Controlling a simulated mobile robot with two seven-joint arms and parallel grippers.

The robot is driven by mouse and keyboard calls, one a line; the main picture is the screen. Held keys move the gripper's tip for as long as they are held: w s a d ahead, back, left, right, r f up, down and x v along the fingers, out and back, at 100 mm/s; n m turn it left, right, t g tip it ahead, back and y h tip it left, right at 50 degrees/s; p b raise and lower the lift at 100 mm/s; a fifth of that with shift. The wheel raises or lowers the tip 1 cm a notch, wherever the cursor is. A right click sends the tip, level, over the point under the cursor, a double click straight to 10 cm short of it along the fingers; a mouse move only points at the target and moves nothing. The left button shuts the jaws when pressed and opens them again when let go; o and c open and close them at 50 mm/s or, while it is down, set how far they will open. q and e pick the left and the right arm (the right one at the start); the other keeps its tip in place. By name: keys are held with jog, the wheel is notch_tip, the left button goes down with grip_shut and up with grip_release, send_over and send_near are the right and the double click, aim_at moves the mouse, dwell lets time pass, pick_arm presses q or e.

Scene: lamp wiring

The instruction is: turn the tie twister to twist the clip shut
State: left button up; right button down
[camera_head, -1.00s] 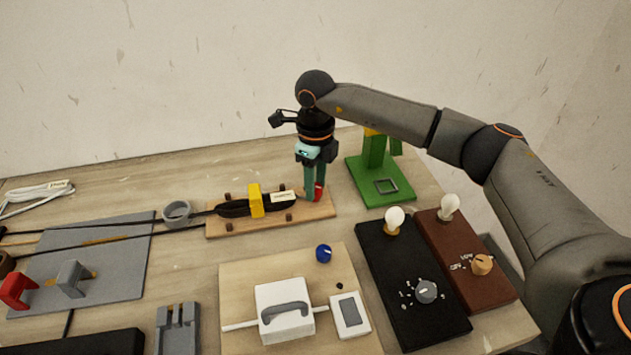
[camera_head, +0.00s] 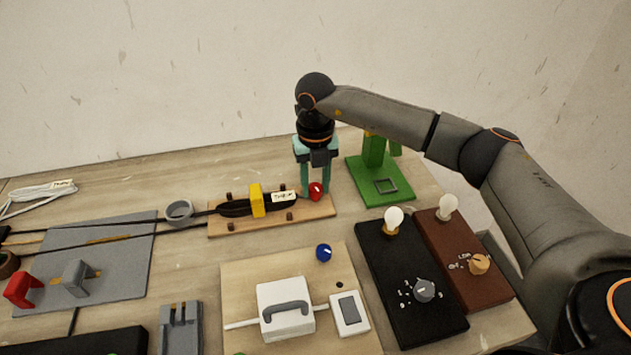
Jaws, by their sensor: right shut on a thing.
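The red knob (camera_head: 316,191), which looks like the tie twister, sits at the right end of a small wooden board (camera_head: 222,228). My right gripper (camera_head: 314,190) points straight down over it and is shut on it, with a finger on either side. A black cable bundle lies along the board, running left from the knob. A yellow clip (camera_head: 257,201) stands around the bundle, left of a white label tag (camera_head: 284,196). How tightly the clip is closed cannot be told. My left gripper is not in view.
A green stand (camera_head: 381,189) is close to the right of my right gripper. Black (camera_head: 402,300) and brown (camera_head: 473,269) bulb boxes lie nearer right. A panel with a blue knob (camera_head: 324,253) is in front. A grey tape ring (camera_head: 179,211) lies left of the board.

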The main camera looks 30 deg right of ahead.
aim_at(316, 187)
jog(key=shift+w+r+m, duration=0.1)
jog(key=shift+m, duration=0.3)
jog(key=c, duration=0.8)
grip_release()
jog(key=shift+o, duration=0.2)
jog(key=shift+r, duration=0.1)
notch_tip(316, 187, up, 12)
jog(key=shift+r+b, duration=0.15)
jog(key=shift+b, duration=0.25)
jog(key=shift+s, duration=0.2)
